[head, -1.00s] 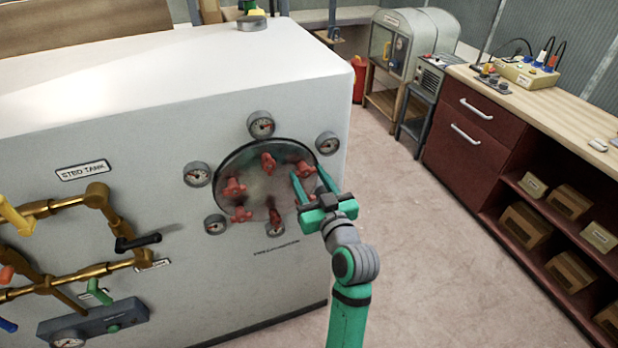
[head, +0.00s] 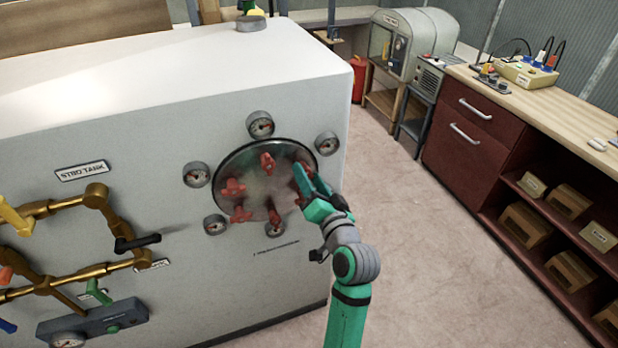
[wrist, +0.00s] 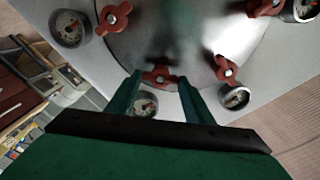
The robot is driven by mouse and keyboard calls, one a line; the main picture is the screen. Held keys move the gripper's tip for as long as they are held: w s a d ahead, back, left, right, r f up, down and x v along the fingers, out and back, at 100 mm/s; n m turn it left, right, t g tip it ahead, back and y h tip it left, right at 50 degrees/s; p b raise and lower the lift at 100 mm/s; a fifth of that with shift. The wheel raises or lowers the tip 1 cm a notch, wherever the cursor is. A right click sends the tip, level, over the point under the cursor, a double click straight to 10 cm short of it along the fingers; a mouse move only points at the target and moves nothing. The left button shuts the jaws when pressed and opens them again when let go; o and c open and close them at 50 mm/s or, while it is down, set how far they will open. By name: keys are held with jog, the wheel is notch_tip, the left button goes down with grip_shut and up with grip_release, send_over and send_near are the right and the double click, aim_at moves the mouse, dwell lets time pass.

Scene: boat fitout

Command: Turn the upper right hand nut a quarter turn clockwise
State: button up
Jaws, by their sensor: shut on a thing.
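The round metal plate (head: 255,190) on the tank front carries several red winged nuts. The upper right nut (head: 300,181) is partly hidden by my fingers in the head view. In the wrist view this red nut (wrist: 152,76) lies between the two green fingertips, across the gap. My gripper (head: 307,184) is shut on it, reaching up from the lower right. Other nuts are the top one (head: 267,163), the left one (head: 233,188) and the lower left one (head: 240,214).
Several gauges ring the plate, including one at the top (head: 260,124) and one at the upper right (head: 327,143). Brass pipes (head: 70,205) stand out at the left. The floor (head: 420,260) right of the tank is clear up to the bench (head: 470,150).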

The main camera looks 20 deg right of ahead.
jog(key=m, duration=0.4)
jog(key=shift+f+m, duration=0.15)
jog(key=shift+m, duration=0.15)
jog(key=m, duration=0.4)
jog(key=shift+f+m, duration=0.1)
jog(key=shift+m, duration=0.2)
jog(key=o, duration=1.1)
jog(key=shift+c, duration=0.2)
jog(key=shift+s, duration=0.1)
jog(key=s, duration=1)
jog(key=shift+s+d, duration=0.15)
jog(key=shift+s, duration=0.2)
